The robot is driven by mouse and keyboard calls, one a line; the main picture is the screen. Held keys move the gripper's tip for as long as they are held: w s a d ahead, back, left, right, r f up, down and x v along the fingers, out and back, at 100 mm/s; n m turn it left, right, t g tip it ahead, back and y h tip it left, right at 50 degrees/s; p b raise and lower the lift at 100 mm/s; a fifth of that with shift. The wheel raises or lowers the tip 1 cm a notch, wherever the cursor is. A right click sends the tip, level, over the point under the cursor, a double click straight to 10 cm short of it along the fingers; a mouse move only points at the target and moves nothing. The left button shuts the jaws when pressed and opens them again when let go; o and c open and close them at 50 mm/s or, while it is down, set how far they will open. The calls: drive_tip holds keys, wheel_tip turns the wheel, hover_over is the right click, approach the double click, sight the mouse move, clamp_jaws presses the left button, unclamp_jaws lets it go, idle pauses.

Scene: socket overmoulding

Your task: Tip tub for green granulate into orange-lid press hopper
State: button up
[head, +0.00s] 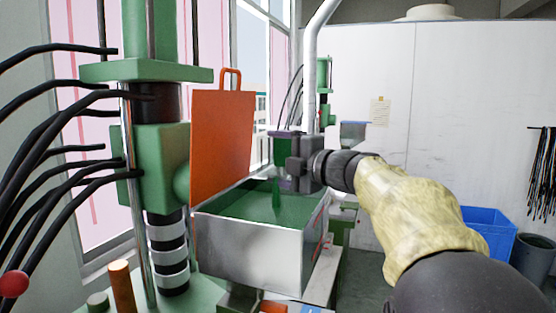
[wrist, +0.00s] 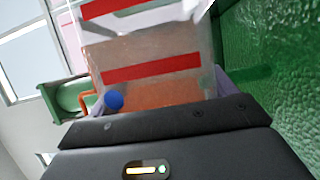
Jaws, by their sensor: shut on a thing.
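The press hopper (head: 245,243) is an open metal box holding green granulate (head: 243,210). Its orange lid (head: 222,140) stands upright behind it. The tub's inside is hidden in the head view.
The green press column (head: 160,150) with black hoses stands left of the hopper. A blue bin (head: 490,232) and a dark bin (head: 535,258) stand on the floor at right. A pale pipe (head: 312,70) rises behind my gripper. A white wall closes the back.

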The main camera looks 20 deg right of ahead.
drive_tip(key=shift+s+b, duration=0.1)
drive_tip(key=shift+b, duration=0.2)
idle(0.4)
drive_tip(key=shift+r+p, duration=0.2)
drive_tip(key=shift+p, duration=0.15)
drive_tip(key=shift+w+d+r+m+p, duration=0.1)
drive_tip(key=shift+w+r+m+p, duration=0.15)
drive_tip(key=shift+p, duration=0.9)
drive_tip(key=m+p, duration=0.1)
drive_tip(key=p, duration=0.1)
drive_tip(key=m+g+p, duration=0.1)
drive_tip(key=p, duration=0.2)
drive_tip(key=shift+w+d+f, duration=0.3)
drive_tip(key=shift+w+d, duration=0.05)
drive_tip(key=shift+w, duration=0.05)
drive_tip(key=shift+f+p, duration=0.1)
drive_tip(key=shift+p, duration=0.25)
drive_tip(key=shift+f+m, duration=0.25)
